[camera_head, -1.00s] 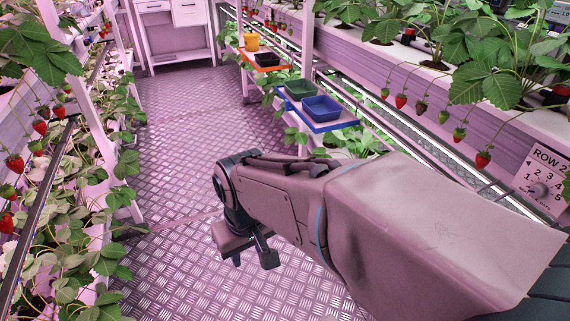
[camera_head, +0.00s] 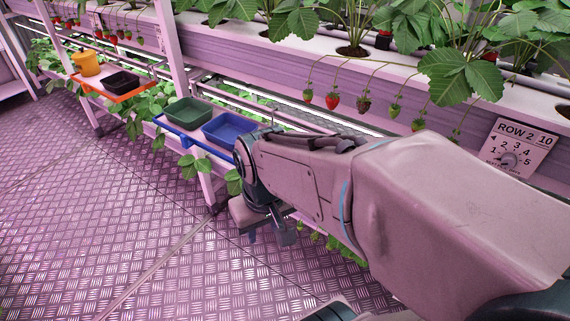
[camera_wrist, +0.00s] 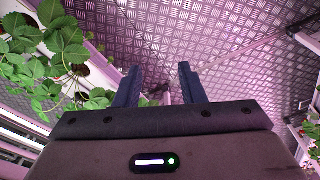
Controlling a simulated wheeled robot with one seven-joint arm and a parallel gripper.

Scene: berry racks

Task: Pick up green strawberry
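Small green strawberries hang on thin stems from the long planter on the right in the head view. One green strawberry (camera_head: 395,110) hangs just right of a dark red strawberry (camera_head: 363,103). Another green strawberry (camera_head: 418,125) hangs lower, just above my arm. My forearm may hide more berries.
A blue-edged shelf (camera_head: 190,138) with a green tray (camera_head: 189,111) and a blue tray (camera_head: 229,128) lies behind my wrist. A row sign (camera_head: 517,147) is at right. The floor (camera_head: 90,220) is clear at left.

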